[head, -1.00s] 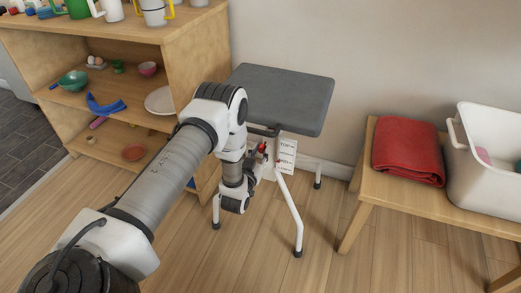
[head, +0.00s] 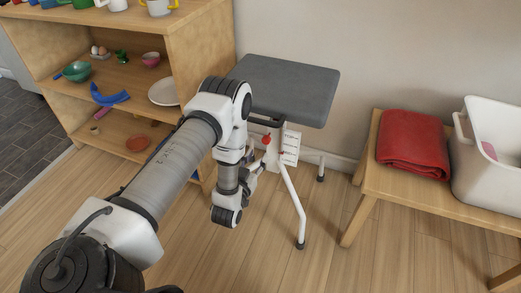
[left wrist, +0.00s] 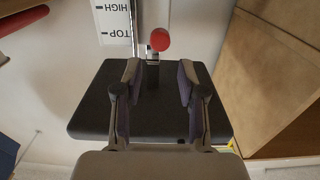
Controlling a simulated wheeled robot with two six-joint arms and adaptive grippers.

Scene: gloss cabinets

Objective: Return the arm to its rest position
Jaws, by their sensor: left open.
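My left arm reaches in from the lower left of the head view and bends down in front of a grey-topped stand (head: 285,88). My left gripper (left wrist: 160,88) is open and empty in the left wrist view, its two fingers apart. In the head view it is partly hidden by the wrist. A red knob (head: 266,140) sits on the stand's white post, just beyond the gripper. It also shows in the left wrist view (left wrist: 160,40), beyond the fingertips and not between them. My right gripper is not in view.
A wooden shelf (head: 205,45) with bowls, plates and mugs stands close on the left. A bench (head: 375,195) with a folded red towel (head: 413,143) and a white bin (head: 490,175) is on the right. The stand's white leg (head: 293,205) reaches the floor; open floor lies in front.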

